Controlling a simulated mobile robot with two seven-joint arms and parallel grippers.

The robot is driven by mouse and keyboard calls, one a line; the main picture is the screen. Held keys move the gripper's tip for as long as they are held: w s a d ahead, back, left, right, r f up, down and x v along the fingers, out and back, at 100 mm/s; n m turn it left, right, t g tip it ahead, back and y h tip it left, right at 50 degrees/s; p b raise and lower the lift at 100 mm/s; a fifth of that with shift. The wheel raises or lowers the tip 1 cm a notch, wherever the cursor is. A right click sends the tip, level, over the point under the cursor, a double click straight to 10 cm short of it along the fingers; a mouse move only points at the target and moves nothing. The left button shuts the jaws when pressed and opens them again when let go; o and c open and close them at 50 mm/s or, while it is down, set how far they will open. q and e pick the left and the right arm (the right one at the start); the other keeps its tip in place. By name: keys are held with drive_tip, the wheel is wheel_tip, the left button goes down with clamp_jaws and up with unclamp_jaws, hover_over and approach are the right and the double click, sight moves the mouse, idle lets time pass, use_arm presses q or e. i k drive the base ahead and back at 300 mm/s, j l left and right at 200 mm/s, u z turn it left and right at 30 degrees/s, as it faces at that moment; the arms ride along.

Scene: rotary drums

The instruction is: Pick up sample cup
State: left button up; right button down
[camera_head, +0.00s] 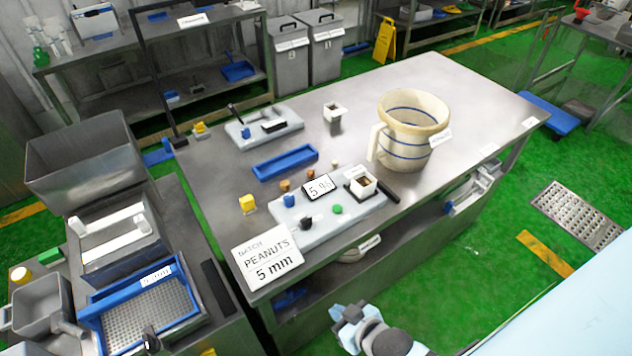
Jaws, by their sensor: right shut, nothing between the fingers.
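Two small white square cups with brown contents show in the head view; I cannot tell which is the sample cup. One cup (363,187) is at the right end of the pale grey tray-like unit (318,226), near the 5% display. The other cup (333,113) stands on the steel table (300,192) farther back, left of the big beige jug (411,127). My right gripper (346,318) is low at the bottom of the view, in front of the table's near edge and apart from both cups. It is shut and empty. My left gripper is out of view.
A "PEANUTS 5 mm" sign (267,257) is at the near left corner. A blue-framed sieve (147,307) and grey bins are at left.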

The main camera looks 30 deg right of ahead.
sight(362, 184)
drive_tip(key=z, duration=1.25)
